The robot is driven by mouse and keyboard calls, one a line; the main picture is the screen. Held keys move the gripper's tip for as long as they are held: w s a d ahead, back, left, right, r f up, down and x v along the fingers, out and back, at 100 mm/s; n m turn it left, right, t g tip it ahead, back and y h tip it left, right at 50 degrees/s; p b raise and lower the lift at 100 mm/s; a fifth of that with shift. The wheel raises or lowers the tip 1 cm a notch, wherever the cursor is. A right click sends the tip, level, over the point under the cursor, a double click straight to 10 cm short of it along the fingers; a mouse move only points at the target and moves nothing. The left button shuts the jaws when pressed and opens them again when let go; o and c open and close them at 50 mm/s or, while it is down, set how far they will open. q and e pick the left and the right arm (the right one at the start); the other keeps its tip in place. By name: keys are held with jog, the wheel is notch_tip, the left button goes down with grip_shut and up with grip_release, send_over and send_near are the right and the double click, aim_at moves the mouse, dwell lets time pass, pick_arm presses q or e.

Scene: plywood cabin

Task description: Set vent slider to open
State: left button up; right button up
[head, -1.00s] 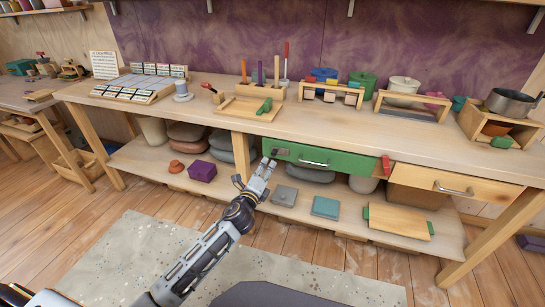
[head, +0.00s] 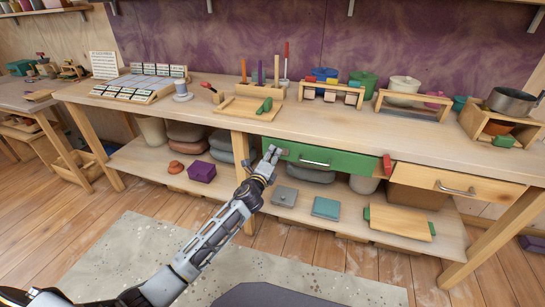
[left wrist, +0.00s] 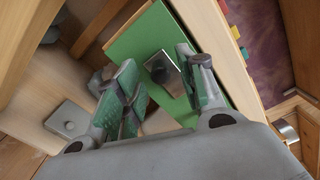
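The vent slider (left wrist: 160,68) shows in the left wrist view as a small metal plate with a dark round knob, on the green drawer front (left wrist: 125,50). In the head view the green front (head: 335,160) hangs under the bench top, and my left gripper (head: 270,153) hides the slider at its left end. My left gripper (left wrist: 163,88) is open in the wrist view. Its fingers lie on either side of the plate in the picture, with the knob between them. I cannot tell whether they touch it. My right gripper is not in view.
The workbench (head: 225,95) overhangs the green front. A red piece (head: 387,165) sits at the front's right end, beside a wooden drawer (head: 455,183). A grey box (head: 285,196) and a teal box (head: 326,208) lie on the low shelf. Floor in front is clear.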

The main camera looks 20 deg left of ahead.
pick_arm(q)
jog(key=shift+w, duration=0.5)
jog(key=shift+c, duration=0.4)
grip_shut()
